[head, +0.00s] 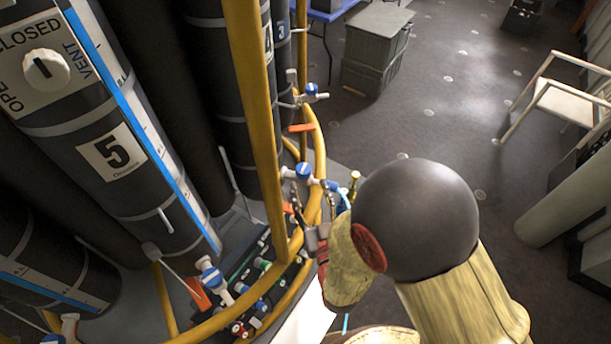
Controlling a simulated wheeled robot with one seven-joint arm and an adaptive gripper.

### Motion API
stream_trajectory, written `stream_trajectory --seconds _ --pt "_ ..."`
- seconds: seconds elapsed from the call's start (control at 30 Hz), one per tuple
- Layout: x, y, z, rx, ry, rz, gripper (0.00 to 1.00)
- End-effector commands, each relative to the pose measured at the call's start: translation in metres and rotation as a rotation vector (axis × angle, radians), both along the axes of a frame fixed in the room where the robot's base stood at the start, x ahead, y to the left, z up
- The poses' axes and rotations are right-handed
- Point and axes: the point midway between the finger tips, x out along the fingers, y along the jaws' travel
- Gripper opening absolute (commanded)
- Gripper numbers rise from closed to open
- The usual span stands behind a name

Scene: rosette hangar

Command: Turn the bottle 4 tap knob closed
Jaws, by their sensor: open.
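Bottle 4 (231,79) is a tall dark cylinder, partly hidden behind a yellow post; part of its number label shows beside the post. A tap with a blue knob (303,170) and white body juts out low to the right of the post; by its place between the other taps it looks like bottle 4's. My gripper (312,206) is open, just below this tap in the picture, with its fingers pointing up toward it. It looks empty. I cannot tell whether a finger touches the tap. My arm hides part of the space to the right.
Bottle 5 (150,185) stands at left, with a blue-knobbed tap (211,276) below it. Another blue-knobbed tap (311,90) is farther back. The yellow post (258,100) and curved yellow rail (317,150) run close to my gripper. Grey crates (375,45) and a white-framed chair (560,98) stand beyond open floor.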

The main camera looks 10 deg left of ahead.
Motion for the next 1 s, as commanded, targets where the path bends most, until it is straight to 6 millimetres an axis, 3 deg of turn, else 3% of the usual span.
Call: stream_trajectory --seconds 0.13,0.33,1.0 --pt "-0.024 -0.011 0.000 -0.001 0.000 0.003 0.51" --pt "-0.040 -0.019 0.000 -0.001 0.000 0.001 0.51" --pt "-0.041 -0.020 0.001 0.000 0.004 -0.003 0.51"
